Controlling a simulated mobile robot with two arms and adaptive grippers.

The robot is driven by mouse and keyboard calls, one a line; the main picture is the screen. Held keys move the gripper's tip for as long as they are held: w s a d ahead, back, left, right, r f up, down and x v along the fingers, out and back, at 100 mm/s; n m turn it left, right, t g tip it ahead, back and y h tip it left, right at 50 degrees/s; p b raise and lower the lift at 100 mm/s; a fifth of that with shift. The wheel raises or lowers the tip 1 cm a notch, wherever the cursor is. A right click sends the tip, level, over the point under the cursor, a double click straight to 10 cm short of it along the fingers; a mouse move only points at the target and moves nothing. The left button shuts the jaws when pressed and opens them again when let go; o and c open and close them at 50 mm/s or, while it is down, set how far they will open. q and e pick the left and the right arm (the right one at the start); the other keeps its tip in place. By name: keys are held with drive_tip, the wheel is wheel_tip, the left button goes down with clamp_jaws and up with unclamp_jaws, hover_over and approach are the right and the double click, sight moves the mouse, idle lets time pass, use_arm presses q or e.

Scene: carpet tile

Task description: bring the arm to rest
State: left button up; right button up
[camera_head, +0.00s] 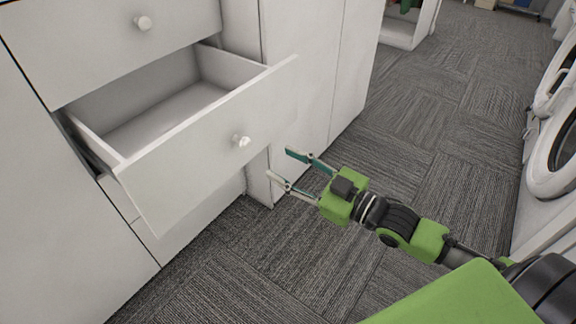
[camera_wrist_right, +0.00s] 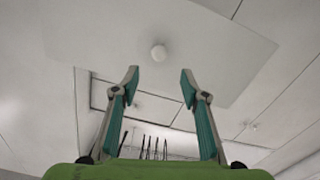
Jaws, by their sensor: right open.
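My right gripper (camera_head: 281,163) is open and empty in the head view, to the right of the pulled-out drawer (camera_head: 200,160) and apart from its knob (camera_head: 241,141). In the right wrist view the two fingers (camera_wrist_right: 160,80) stand wide apart with nothing between them. Beyond them are the drawer front (camera_wrist_right: 210,50) and its round knob (camera_wrist_right: 158,53). My right arm comes in from the lower right. My left gripper is not in view.
The drawer is open and looks empty inside. A closed drawer with a knob (camera_head: 143,23) is above it. White cabinets (camera_head: 300,60) stand behind. Grey carpet (camera_head: 430,130) is free in the middle. White machines with round doors (camera_head: 555,150) stand at the right edge.

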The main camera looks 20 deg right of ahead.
idle(0.5)
